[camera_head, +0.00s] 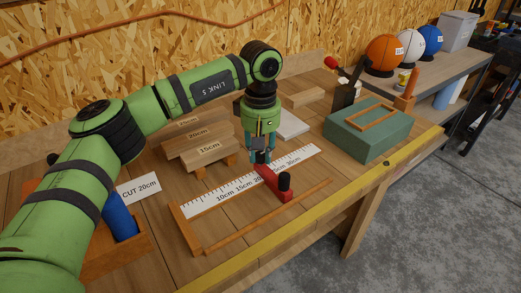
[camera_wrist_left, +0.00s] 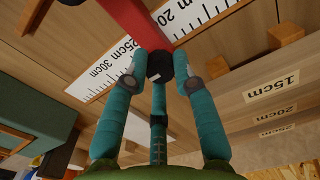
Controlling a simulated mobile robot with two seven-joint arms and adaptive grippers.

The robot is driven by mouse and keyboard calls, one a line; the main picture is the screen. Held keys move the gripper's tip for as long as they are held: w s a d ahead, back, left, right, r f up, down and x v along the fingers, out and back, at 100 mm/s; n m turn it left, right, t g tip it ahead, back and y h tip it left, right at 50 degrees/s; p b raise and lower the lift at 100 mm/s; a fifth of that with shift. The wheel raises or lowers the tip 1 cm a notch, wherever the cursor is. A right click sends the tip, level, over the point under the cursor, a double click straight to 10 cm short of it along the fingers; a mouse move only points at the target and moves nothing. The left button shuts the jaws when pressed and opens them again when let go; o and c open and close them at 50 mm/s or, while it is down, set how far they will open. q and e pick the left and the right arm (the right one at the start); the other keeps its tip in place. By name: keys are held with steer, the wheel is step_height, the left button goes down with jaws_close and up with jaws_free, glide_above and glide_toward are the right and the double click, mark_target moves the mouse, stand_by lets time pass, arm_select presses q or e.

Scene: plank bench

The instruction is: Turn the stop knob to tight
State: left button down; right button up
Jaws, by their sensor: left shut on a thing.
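The red stop (camera_head: 272,184) sits across the white ruler (camera_head: 225,191), between the 20 and 25 cm labels. In the left wrist view, the black knob (camera_wrist_left: 160,66) with a small white mark is at the other end of the red stop (camera_wrist_left: 136,22). My left gripper (camera_head: 262,158) points down over that end, fingers shut around the knob; it also shows in the left wrist view (camera_wrist_left: 158,75). In the head view the fingers hide the knob. No tight marking is readable. My right gripper is not in view.
Wood blocks with length labels (camera_head: 208,150) lie behind the ruler. A green box (camera_head: 368,135) stands to the right, and a "CUT 20cm" card (camera_head: 139,188) to the left. A wooden rail (camera_head: 270,217) runs in front. The bench has a yellow front edge (camera_head: 310,212).

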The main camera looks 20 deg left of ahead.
mark_target(261, 154)
arm_select(q)
steer(key=shift+s+f, duration=0.1)
steer(key=shift+f, duration=0.05)
steer(key=c, duration=1)
jaws_free()
step_height(261, 154, up, 12)
